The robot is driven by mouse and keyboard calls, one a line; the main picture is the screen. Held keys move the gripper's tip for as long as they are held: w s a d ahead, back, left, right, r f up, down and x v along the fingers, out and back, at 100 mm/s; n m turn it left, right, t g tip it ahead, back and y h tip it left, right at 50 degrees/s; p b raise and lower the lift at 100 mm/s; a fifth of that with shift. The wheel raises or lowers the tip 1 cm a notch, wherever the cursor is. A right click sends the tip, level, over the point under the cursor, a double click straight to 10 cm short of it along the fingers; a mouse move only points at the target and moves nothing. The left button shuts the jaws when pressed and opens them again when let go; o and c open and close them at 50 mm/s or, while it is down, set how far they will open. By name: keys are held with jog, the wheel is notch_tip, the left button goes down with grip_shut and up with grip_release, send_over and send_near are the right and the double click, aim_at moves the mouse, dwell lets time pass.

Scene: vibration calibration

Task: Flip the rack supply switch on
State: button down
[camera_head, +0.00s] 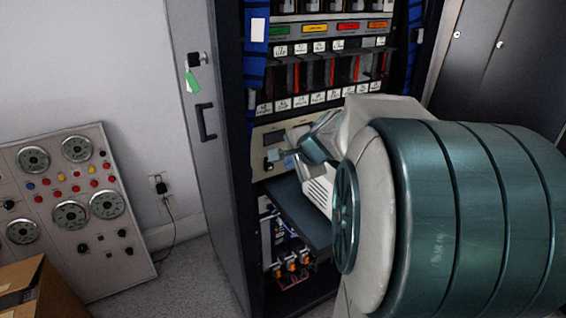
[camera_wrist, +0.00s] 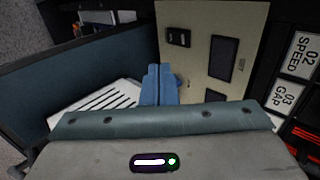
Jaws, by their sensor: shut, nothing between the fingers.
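The beige supply panel (camera_head: 258,141) is set in the tall dark rack, above a pull-out shelf. In the wrist view the panel (camera_wrist: 187,15) carries a small dark switch-like part (camera_wrist: 178,38), which I take for the supply switch; whether it is on or off I cannot tell. A dark display window (camera_wrist: 223,58) is beside it. My gripper (camera_wrist: 160,69) is shut and empty, its blue fingertips together in front of the panel, just short of the switch in the picture. In the head view my gripper (camera_head: 274,155) is at the panel's front; contact cannot be made out.
The blue-grey shelf (camera_head: 292,204) juts out below the panel. The rack door (camera_head: 220,215) stands open at left. Labelled slots (camera_head: 310,101) are above. A console with dials (camera_head: 88,250) and a cardboard box (camera_head: 55,298) are at the far left.

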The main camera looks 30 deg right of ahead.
jog(key=p+v, duration=0.1)
jog(key=v, duration=0.3)
jog(key=shift+s+a+r, duration=0.15)
jog(key=shift+r, duration=0.2)
jog(key=shift+s+f+p, duration=0.1)
jog(key=shift+s+p, duration=0.05)
jog(key=shift+p, duration=0.5)
jog(key=shift+f+g+p, duration=0.3)
jog(key=shift+f+p, duration=0.4)
